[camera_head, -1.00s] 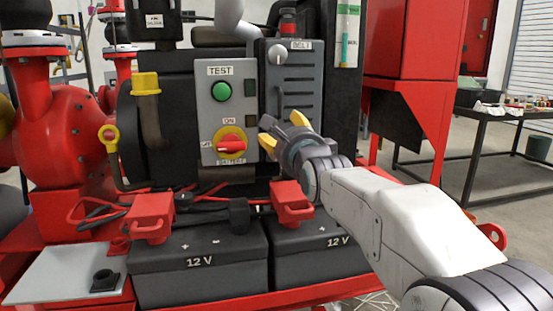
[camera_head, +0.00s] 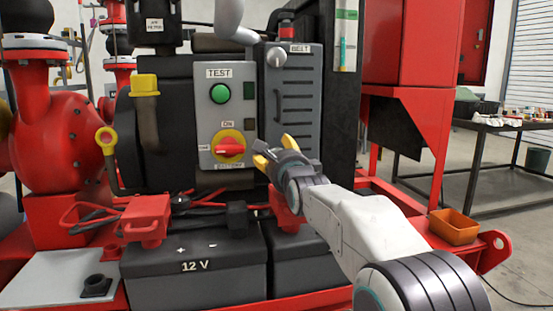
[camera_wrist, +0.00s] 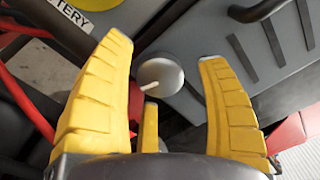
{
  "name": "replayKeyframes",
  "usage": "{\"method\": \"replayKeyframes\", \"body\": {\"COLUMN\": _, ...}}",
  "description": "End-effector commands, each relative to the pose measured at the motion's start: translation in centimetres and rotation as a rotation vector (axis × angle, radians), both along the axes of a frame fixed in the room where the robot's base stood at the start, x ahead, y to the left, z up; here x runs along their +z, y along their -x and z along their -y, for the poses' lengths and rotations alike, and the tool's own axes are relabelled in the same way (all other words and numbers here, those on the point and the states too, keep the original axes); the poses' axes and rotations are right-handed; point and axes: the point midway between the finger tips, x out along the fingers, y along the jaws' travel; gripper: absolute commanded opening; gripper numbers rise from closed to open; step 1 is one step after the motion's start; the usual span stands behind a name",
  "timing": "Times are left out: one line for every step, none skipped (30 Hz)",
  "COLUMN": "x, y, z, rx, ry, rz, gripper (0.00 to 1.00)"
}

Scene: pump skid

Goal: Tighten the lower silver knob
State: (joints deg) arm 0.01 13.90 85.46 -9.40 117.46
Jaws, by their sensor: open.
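The lower silver knob (camera_wrist: 160,75) is round with a small pale pointer and sits at the edge of the grey belt cover in the wrist view. In the head view my gripper (camera_head: 268,152) and arm hide it. In the wrist view my open gripper (camera_wrist: 163,55) has one yellow finger on each side of the knob, with visible gaps. A third yellow finger stands below the knob in the picture. The fingers do not appear to touch it. The belt cover (camera_head: 303,85) carries another silver knob (camera_head: 277,57) at its top.
Left of my gripper is the grey panel with a green test button (camera_head: 220,93) and a red battery switch (camera_head: 230,147). A black handle (camera_wrist: 255,9) sticks out from the cover. Black batteries (camera_head: 192,284) and red clamps (camera_head: 147,220) lie below. An orange tray (camera_head: 454,226) is at right.

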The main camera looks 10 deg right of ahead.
Motion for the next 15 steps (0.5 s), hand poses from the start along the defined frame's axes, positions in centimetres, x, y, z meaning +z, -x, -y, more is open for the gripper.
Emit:
{"method": "replayKeyframes", "body": {"x": -0.07, "y": -0.27, "z": 0.00, "rx": 0.000, "ry": 0.000, "rz": 0.000, "gripper": 0.68}}
{"method": "replayKeyframes", "body": {"x": -0.07, "y": -0.38, "z": 0.00, "rx": 0.000, "ry": 0.000, "rz": 0.000, "gripper": 0.68}}
{"method": "replayKeyframes", "body": {"x": -0.08, "y": -0.49, "z": 0.00, "rx": 0.000, "ry": 0.000, "rz": -0.001, "gripper": 0.68}}
{"method": "replayKeyframes", "body": {"x": -0.08, "y": -0.56, "z": 0.00, "rx": 0.000, "ry": 0.000, "rz": -0.001, "gripper": 0.68}}
{"method": "replayKeyframes", "body": {"x": -0.07, "y": -0.62, "z": 0.00, "rx": 0.000, "ry": 0.000, "rz": -0.001, "gripper": 0.68}}
{"method": "replayKeyframes", "body": {"x": -0.04, "y": -0.67, "z": 0.00, "rx": 0.000, "ry": 0.000, "rz": -0.001, "gripper": 0.68}}
{"method": "replayKeyframes", "body": {"x": -0.04, "y": -0.71, "z": 0.00, "rx": 0.000, "ry": 0.000, "rz": -0.001, "gripper": 0.68}}
{"method": "replayKeyframes", "body": {"x": -0.02, "y": -0.73, "z": 0.00, "rx": 0.000, "ry": 0.000, "rz": -0.001, "gripper": 0.68}}
{"method": "replayKeyframes", "body": {"x": -0.02, "y": -0.75, "z": 0.00, "rx": 0.000, "ry": 0.000, "rz": -0.001, "gripper": 0.68}}
{"method": "replayKeyframes", "body": {"x": -0.01, "y": -0.76, "z": 0.00, "rx": 0.000, "ry": 0.000, "rz": 0.000, "gripper": 0.68}}
{"method": "replayKeyframes", "body": {"x": -0.02, "y": -0.76, "z": 0.00, "rx": 0.000, "ry": 0.000, "rz": -0.001, "gripper": 0.68}}
{"method": "replayKeyframes", "body": {"x": -0.02, "y": -0.76, "z": 0.00, "rx": 0.000, "ry": 0.000, "rz": -0.001, "gripper": 0.68}}
{"method": "replayKeyframes", "body": {"x": -0.02, "y": -0.76, "z": 0.00, "rx": 0.000, "ry": 0.000, "rz": -0.001, "gripper": 0.68}}
{"method": "replayKeyframes", "body": {"x": -0.02, "y": -0.76, "z": 0.00, "rx": 0.000, "ry": 0.000, "rz": -0.001, "gripper": 0.68}}
{"method": "replayKeyframes", "body": {"x": -0.02, "y": -0.76, "z": 0.00, "rx": 0.000, "ry": 0.000, "rz": -0.001, "gripper": 0.68}}
